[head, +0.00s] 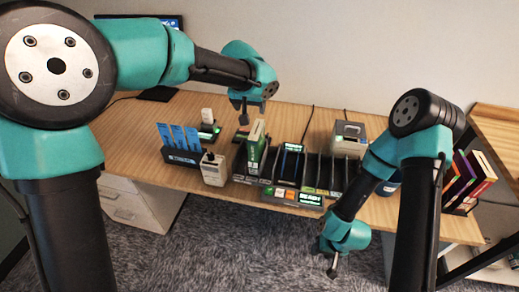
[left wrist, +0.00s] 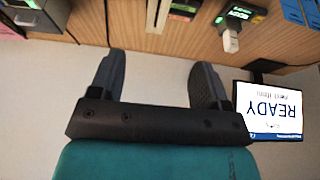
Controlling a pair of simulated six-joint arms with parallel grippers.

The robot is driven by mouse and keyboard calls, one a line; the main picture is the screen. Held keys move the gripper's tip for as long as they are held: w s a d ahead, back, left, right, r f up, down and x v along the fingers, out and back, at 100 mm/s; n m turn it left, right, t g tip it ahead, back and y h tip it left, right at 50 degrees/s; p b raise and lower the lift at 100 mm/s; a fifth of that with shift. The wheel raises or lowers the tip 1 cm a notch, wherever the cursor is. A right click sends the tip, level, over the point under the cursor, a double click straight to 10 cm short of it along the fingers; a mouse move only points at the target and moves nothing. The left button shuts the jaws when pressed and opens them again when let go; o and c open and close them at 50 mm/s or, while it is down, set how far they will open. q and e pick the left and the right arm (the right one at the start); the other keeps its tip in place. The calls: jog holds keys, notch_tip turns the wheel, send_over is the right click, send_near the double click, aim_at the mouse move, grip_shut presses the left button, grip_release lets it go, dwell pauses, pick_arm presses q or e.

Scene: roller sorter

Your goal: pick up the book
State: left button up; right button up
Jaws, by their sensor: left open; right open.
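A green and white book-like item (head: 257,147) stands upright in the leftmost slot of the black sorter in the head view. Several books with dark, orange and red covers (head: 468,180) lean in a rack at the far right. I cannot tell which book is meant. My left gripper (head: 244,118) is above the back of the desk, just behind and left of the green item, and holds nothing. In the left wrist view its two fingers (left wrist: 157,82) are spread with only bare wall between them. My right gripper (head: 333,270) hangs empty in front of the desk's front edge.
The black slotted sorter (head: 322,175) stands mid-desk. Left of it are a white handheld device (head: 213,170) and a blue-card holder (head: 180,144). A grey box (head: 348,138) stands at the back right. A READY screen shows in the left wrist view (left wrist: 270,110).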

aim_at(257, 131)
pick_arm(q)
jog(key=x, duration=1.2)
jog(key=shift+f, duration=0.15)
jog(key=shift+x, duration=2.6)
grip_shut()
